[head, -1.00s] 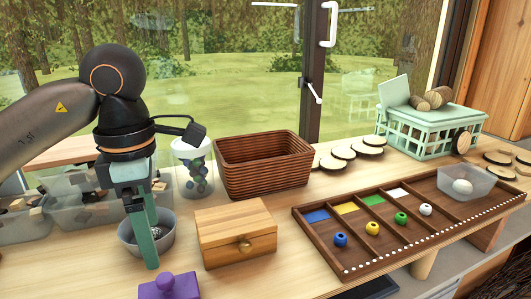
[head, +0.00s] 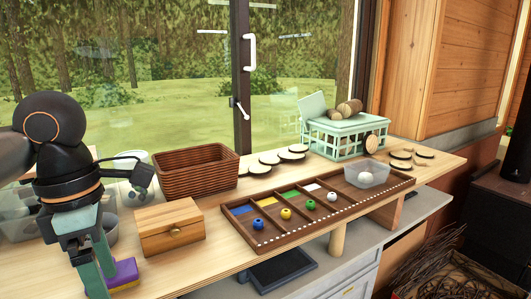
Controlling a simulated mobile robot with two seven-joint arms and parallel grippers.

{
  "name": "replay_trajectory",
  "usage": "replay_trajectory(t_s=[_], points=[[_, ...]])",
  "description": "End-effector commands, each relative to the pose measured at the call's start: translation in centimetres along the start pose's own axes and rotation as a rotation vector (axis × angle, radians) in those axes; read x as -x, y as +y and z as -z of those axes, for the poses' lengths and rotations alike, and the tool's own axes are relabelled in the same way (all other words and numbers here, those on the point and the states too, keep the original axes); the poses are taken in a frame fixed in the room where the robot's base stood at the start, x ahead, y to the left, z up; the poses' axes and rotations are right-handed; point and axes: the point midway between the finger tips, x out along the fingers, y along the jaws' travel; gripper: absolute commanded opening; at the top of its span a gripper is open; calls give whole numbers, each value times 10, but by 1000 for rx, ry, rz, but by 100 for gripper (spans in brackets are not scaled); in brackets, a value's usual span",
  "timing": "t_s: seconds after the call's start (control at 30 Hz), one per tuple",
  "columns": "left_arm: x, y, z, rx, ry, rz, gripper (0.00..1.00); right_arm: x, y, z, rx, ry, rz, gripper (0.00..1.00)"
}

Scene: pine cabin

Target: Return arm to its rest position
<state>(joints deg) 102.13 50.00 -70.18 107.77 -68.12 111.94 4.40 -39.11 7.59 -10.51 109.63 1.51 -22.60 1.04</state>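My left arm comes in from the left in the head view, and its gripper (head: 95,262) points down at the table's front left. Its two green fingers stand apart with nothing seen between them. A purple block (head: 123,272) with a yellow lower edge lies just right of the fingers, partly hidden by them. A grey bowl (head: 110,228) is behind the gripper, mostly covered. My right gripper is out of the picture.
A sorting tray (head: 318,212) holds coloured balls and a clear container (head: 366,174). A mint crate (head: 345,138) with logs stands at the back. Floor space lies beyond the table's front edge.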

Motion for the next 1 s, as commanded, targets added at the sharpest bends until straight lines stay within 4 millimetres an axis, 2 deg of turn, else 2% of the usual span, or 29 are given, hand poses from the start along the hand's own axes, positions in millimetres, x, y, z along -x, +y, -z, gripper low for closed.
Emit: replay_trajectory(t_s=[0.03, 0.1, 0.3, 0.43, 0.5, 0.6, 0.77, 0.9, 1.0], points=[[-13, -10, -13, -26, -26, 67, 100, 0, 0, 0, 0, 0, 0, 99], [-25, -24, -29, -53, -76, 151, 100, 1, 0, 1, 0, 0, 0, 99], [-53, -76, -80, -99, -255, 459, 100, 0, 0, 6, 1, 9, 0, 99], [-57, -116, -114, -78, -406, 725, 100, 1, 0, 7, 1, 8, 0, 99], [-53, -134, -132, -42, -493, 876, 100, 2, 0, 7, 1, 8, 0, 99], [-42, -150, -153, 41, -615, 1089, 100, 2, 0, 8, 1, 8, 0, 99], [-23, -149, -181, 254, -800, 1417, 100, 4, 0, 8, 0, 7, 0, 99], [-17, -121, -198, 520, -946, 1675, 100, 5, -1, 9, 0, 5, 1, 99], [-27, -89, -203, 758, -1036, 1833, 100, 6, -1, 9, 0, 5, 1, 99]])
